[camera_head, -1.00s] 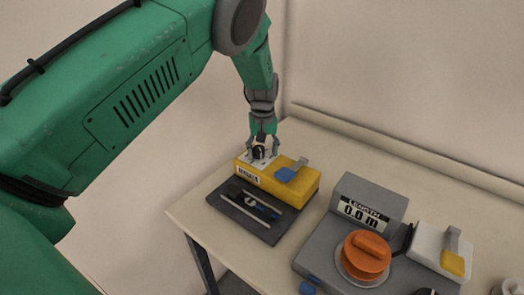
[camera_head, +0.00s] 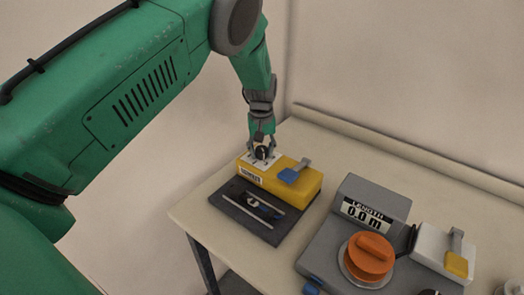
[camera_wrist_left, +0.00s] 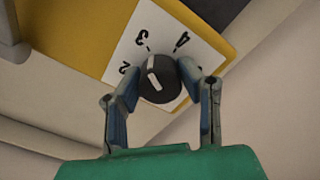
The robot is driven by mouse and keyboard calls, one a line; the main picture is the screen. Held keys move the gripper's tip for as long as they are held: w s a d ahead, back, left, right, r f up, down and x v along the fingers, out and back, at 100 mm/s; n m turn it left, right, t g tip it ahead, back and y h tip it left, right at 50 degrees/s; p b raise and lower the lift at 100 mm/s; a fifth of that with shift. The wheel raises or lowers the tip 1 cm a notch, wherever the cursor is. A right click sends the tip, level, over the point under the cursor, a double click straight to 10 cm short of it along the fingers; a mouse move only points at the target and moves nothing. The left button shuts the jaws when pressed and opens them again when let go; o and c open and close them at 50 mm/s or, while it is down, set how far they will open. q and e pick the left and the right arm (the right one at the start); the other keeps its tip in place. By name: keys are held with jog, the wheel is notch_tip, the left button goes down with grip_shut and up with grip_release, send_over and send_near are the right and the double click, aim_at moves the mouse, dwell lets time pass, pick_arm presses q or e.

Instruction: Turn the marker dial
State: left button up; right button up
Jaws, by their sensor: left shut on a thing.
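The marker dial is a black knob with a white pointer line; in the left wrist view the dial (camera_wrist_left: 158,80) sits on a white plate (camera_wrist_left: 140,35) marked with numbers. The plate is on a yellow box (camera_head: 305,185), the marker unit, at the back left of the table. My left gripper (camera_head: 262,151) reaches down to the dial from above. In the left wrist view its two fingers (camera_wrist_left: 163,84) are shut on the dial, one on each side. The pointer line is near the figure 3. My right gripper is not in view.
A dark tray (camera_head: 240,212) with a pen-like tool and a rod lies before the yellow box. A grey length unit (camera_head: 325,240) with a "0.0 m" display and an orange knob (camera_head: 370,255) stands to the right.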

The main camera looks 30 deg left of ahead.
pick_arm(q)
jog(key=m+p, duration=0.1)
jog(key=m, duration=0.4)
jog(key=shift+w, duration=0.1)
jog(key=m+p, duration=0.1)
jog(key=m, duration=0.2)
jog(key=shift+m, duration=0.3)
jog(key=shift+a+m, duration=0.1)
jog(key=shift+m, duration=1.4)
jog(key=o, duration=1.1)
